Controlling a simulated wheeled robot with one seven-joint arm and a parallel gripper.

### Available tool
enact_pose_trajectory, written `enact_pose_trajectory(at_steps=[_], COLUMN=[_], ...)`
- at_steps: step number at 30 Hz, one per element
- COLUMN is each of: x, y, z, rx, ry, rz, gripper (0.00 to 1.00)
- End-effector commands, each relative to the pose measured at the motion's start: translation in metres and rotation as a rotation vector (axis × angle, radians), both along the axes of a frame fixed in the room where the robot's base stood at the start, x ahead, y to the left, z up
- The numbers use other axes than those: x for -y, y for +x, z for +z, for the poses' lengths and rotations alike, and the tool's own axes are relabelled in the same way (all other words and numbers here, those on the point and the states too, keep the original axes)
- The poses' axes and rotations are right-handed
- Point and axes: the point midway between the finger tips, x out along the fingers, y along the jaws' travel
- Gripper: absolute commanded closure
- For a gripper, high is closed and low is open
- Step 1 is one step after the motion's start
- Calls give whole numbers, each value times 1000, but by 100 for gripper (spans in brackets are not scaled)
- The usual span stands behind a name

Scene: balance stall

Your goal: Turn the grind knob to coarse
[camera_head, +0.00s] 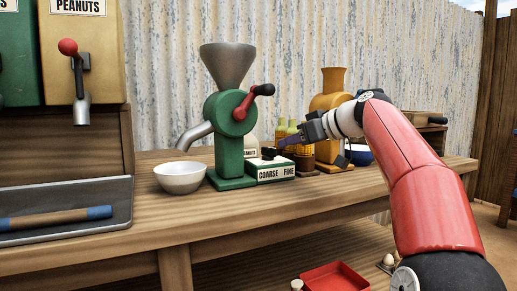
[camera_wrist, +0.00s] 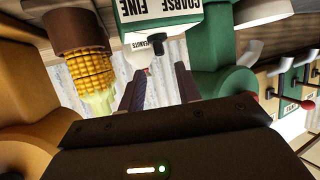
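The white and green grind box (camera_head: 270,171) stands beside the green grinder (camera_head: 229,130), with COARSE on the left and FINE on the right of its front. A small dark knob (camera_head: 268,153) sits on top of it. In the wrist view the box (camera_wrist: 160,10) appears upside down, with the dark knob (camera_wrist: 157,49) beyond my fingers. My gripper (camera_head: 288,141) is above and right of the box in the head view. In the wrist view its two dark fingers (camera_wrist: 158,88) are apart, with nothing seen between them. I cannot tell where the knob points.
A white bowl (camera_head: 180,178) stands under the grinder spout. The grinder's red crank (camera_head: 244,105) is close to my gripper's left. The front counter (camera_head: 300,205) is clear.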

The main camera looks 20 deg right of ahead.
Motion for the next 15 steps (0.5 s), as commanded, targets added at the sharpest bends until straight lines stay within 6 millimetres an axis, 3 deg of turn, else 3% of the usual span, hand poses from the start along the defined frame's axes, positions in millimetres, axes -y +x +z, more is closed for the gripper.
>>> enact_pose_trajectory(at_steps=[15], x=[-26], y=[58], z=[-26], rx=[-1], ry=[2], rz=[1], gripper=[66])
